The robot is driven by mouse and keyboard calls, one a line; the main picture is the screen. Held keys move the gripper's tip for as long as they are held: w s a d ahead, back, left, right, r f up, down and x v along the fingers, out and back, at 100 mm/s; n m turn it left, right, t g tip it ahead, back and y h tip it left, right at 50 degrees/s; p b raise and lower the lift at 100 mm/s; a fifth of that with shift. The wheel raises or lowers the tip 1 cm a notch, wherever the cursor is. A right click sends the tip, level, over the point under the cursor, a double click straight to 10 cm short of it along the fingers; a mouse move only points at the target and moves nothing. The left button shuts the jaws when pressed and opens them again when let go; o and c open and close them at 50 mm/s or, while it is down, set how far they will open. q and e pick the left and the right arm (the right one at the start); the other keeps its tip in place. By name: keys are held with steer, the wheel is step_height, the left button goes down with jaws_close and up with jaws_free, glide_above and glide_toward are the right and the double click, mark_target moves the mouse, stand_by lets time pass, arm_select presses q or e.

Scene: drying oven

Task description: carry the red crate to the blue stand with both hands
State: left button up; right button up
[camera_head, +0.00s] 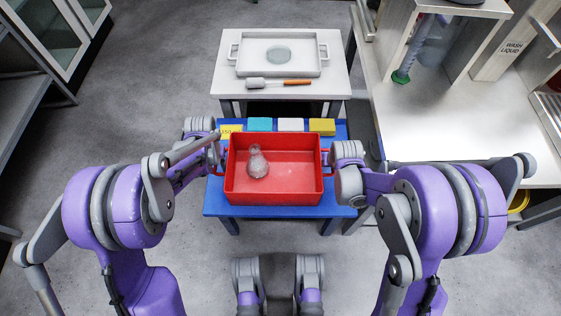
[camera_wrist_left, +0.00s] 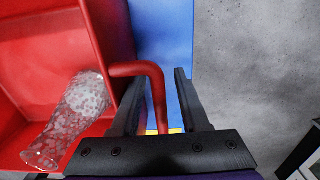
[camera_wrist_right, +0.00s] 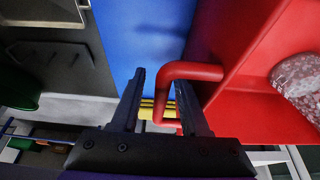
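The red crate (camera_head: 275,195) is over the blue stand (camera_head: 214,199) in the head view; I cannot tell whether it rests on it. A clear speckled flask (camera_head: 258,164) is inside the crate. My left gripper (camera_head: 217,152) is at the crate's left handle. In the left wrist view the red handle (camera_wrist_left: 156,82) lies between the spread fingers, with a gap beside it. My right gripper (camera_head: 331,157) is at the right handle. In the right wrist view that handle (camera_wrist_right: 190,71) passes between the spread fingers, closer to the right-hand one.
Yellow (camera_head: 322,127), white (camera_head: 290,124) and cyan (camera_head: 259,124) blocks lie along the stand's back edge. Behind it a white table (camera_head: 229,83) holds a white tray (camera_head: 238,67) and an orange-handled tool (camera_head: 280,84). A white bench (camera_head: 430,125) stands at right. Floor is clear at left.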

arm_select(q)
step_height(320, 180, up, 12)
steer(key=shift+w+f, duration=0.1)
arm_select(e)
steer(key=v, duration=1.2)
stand_by(0.7)
arm_select(q)
steer(key=s+r+t, duration=0.2)
steer(key=s, duration=1)
steer(key=s+r+t, duration=0.2)
steer(key=s+t, duration=0.1)
steer(key=s, duration=0.8)
arm_select(e)
steer(key=s+r, duration=0.2)
steer(key=s, duration=0.7)
steer(key=s+r, duration=0.2)
steer(key=s, duration=0.8)
arm_select(q)
step_height(320, 180, up, 24)
steer(key=w+p, duration=0.1)
steer(key=p, duration=2)
steer(key=shift+d+n+t, duration=0.3)
arm_select(e)
step_height(320, 180, up, 25)
steer(key=w+t, duration=0.1)
steer(key=w, duration=0.1)
steer(key=shift+a+f+n, duration=0.2)
steer(key=shift+a+n, duration=0.1)
steer(key=shift+a, duration=0.1)
